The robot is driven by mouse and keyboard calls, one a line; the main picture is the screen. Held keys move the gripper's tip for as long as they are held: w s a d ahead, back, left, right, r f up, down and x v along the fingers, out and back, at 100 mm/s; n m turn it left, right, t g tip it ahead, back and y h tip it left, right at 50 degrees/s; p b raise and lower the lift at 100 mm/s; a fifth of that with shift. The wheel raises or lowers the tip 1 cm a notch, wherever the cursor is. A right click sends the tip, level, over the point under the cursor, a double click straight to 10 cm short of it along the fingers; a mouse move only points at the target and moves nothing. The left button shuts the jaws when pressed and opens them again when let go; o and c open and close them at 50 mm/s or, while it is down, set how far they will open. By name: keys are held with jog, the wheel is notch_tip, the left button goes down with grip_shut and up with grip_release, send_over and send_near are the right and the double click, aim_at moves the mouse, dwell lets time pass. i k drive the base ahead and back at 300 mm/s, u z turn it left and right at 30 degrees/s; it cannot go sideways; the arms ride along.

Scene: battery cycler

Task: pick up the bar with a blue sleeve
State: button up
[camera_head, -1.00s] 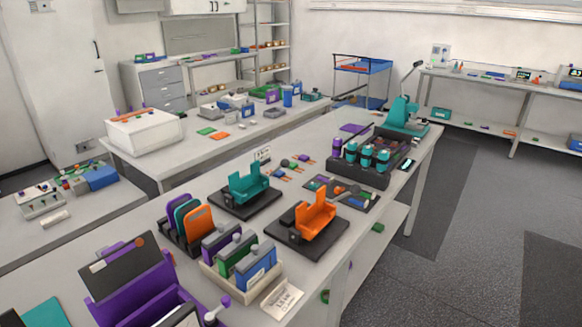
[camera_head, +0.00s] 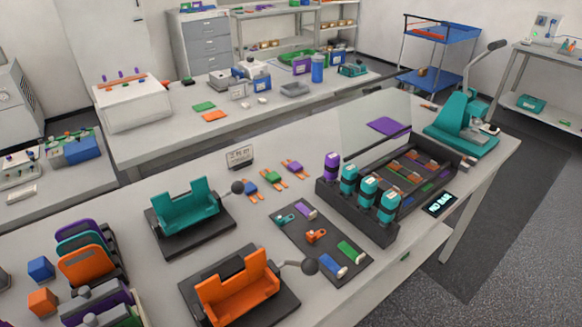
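A bar with a blue sleeve (camera_head: 331,264) lies near the front corner of a dark mat (camera_head: 317,252) on the near bench, with a pale end piece toward the lower right. A green-sleeved bar (camera_head: 350,251) lies just right of it, and a purple-sleeved bar (camera_head: 306,211) lies farther back on the mat. A small orange piece (camera_head: 315,236) and a teal piece (camera_head: 285,219) lie on the same mat. My gripper is not in view.
An orange cradle (camera_head: 238,298) with a dark-knobbed lever stands left of the mat, a teal cradle (camera_head: 187,212) behind it. A black tray (camera_head: 380,234) with upright teal and purple cylinders stands right. A teal lever press (camera_head: 461,122) stands at the bench's far end.

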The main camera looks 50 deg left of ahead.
aim_at(250, 189)
jog(key=i, duration=1.15)
jog(key=u, duration=3.65)
jog(key=i, duration=0.5)
jog(key=u, duration=0.05)
